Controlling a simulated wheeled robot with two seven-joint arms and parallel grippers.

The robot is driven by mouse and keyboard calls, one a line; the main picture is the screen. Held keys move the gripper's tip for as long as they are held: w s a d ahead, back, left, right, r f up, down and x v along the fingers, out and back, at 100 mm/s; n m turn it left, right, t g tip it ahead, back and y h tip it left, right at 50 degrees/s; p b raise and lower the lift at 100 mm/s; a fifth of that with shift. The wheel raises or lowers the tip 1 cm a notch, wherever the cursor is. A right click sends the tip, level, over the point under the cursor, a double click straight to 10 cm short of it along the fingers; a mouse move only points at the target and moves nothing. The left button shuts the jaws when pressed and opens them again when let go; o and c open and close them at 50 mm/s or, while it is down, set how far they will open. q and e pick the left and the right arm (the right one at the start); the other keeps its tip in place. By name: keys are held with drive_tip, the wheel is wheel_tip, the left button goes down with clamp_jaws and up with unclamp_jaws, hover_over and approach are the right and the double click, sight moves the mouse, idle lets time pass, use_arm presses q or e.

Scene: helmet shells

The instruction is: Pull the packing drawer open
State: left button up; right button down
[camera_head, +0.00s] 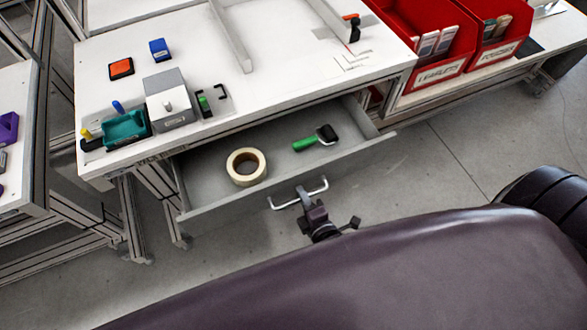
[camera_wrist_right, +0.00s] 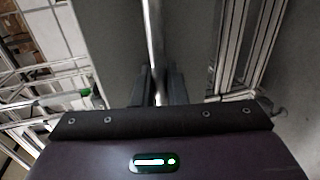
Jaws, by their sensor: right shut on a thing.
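The packing drawer (camera_head: 215,192) under the white worktop is pulled out part way, and its grey inside shows in the head view. A roll of tan tape (camera_head: 246,167) and a green-handled roller (camera_head: 316,139) lie in it. The drawer's pale bar handle (camera_head: 285,204) is on its front. My right gripper (camera_head: 305,193) is shut on the handle near its middle. In the right wrist view the handle bar (camera_wrist_right: 152,45) runs between the two dark fingers (camera_wrist_right: 159,88). My left gripper is not in view.
The white worktop (camera_head: 280,85) above carries a grey box (camera_head: 168,100), a teal tray (camera_head: 125,128), an orange block (camera_head: 121,68) and a blue block (camera_head: 159,49). Red bins (camera_head: 420,20) stand at the right. Grey floor (camera_head: 430,170) is clear right of the drawer.

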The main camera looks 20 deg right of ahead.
drive_tip(key=f+p+v, duration=0.2)
drive_tip(key=v, duration=0.7)
drive_tip(key=shift+s, duration=0.25)
drive_tip(key=c, duration=1.8)
unclamp_jaws()
drive_tip(key=v, duration=0.7)
drive_tip(key=shift+s+r+b, duration=0.15)
drive_tip(key=shift+s+b, duration=0.15)
drive_tip(key=shift+s, duration=0.1)
